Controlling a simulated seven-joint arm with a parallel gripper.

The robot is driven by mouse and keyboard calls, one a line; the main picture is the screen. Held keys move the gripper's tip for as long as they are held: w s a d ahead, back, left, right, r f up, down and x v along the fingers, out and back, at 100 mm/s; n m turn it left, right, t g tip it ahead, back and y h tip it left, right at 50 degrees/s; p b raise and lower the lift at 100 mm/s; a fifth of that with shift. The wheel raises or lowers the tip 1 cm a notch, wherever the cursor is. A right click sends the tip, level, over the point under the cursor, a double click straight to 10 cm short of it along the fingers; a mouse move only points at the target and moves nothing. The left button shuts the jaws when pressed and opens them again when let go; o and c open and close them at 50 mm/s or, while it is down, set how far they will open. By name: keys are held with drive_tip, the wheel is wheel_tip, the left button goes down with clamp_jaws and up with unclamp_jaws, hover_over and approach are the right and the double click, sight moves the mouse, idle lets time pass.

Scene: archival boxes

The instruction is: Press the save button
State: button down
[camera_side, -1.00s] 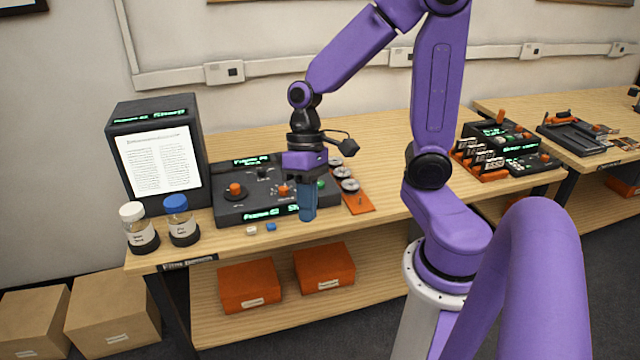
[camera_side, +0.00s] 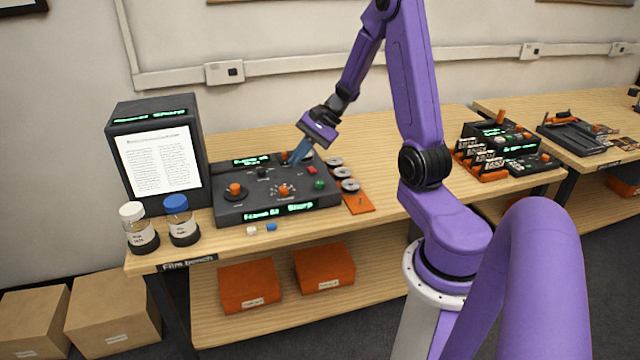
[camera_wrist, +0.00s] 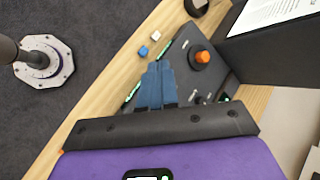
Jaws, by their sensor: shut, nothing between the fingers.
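A dark control console (camera_side: 232,210) sits on the wooden bench, with green lit displays, orange knobs and small buttons. A red square button (camera_side: 311,170) and a round green button (camera_side: 319,184) are on its right side. No label reading "save" is legible, so I cannot tell which one is the save button. My gripper (camera_side: 297,157) is shut and empty, tilted, with its blue fingertips over the console's back right part, left of and behind the red button. I cannot tell whether they touch it. In the wrist view the blue fingers (camera_wrist: 155,86) cover part of the console (camera_wrist: 182,48).
A lit viewer box (camera_side: 158,155) and two capped jars stand left of the console. A white block (camera_side: 252,231) and a blue block (camera_side: 271,227) lie in front. An orange tray (camera_side: 358,204) with metal reels is at its right.

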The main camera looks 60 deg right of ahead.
sight(323, 183)
drive_tip(key=s+d+f+m+t+h, duration=0.1)
drive_tip(key=d+f+m+t+h, duration=0.1)
drive_tip(key=d+m, duration=0.4)
drive_tip(key=d+t, duration=0.1)
drive_tip(key=d, duration=0.4)
drive_tip(key=shift+d, duration=0.25)
drive_tip(key=shift+s, duration=0.1)
drive_tip(key=shift+f, duration=4.4)
drive_tip(key=shift+f, duration=0.4)
drive_tip(key=shift+f, duration=0.45)
drive_tip(key=shift+r, duration=0.9)
